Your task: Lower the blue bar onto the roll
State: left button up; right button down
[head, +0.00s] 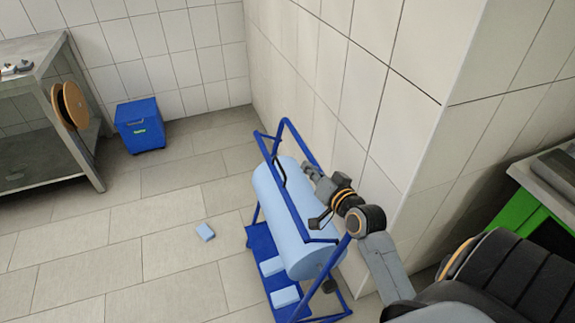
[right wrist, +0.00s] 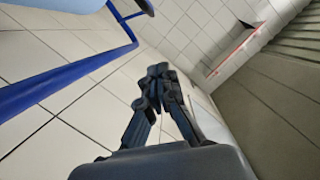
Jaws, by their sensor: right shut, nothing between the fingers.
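The light blue roll (head: 287,215) lies tilted in a blue tubular stand at the centre of the head view. A thin blue bar (head: 296,207) runs along the roll's upper side; I cannot tell whether it touches the roll. My right gripper (head: 307,168) is shut and empty, on the wall side of the roll near its far half. In the right wrist view its fingertips (right wrist: 160,72) meet, with a blue tube (right wrist: 70,75) of the stand to their left and apart. A light blue edge, likely the roll (right wrist: 55,8), shows at top left. My left gripper is out of view.
The tiled wall (head: 350,110) stands close behind my right arm. A blue bin (head: 140,128) and metal table (head: 45,110) stand left, a green cabinet (head: 530,225) right. Floor left is mostly clear.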

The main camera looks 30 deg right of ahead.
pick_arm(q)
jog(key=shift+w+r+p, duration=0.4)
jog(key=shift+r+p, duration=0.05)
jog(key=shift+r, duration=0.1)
pick_arm(e)
jog(key=w+a+f, duration=0.1)
jog(key=w+f, duration=0.4)
jog(key=w, duration=0.3)
jog(key=shift+w+a, duration=0.15)
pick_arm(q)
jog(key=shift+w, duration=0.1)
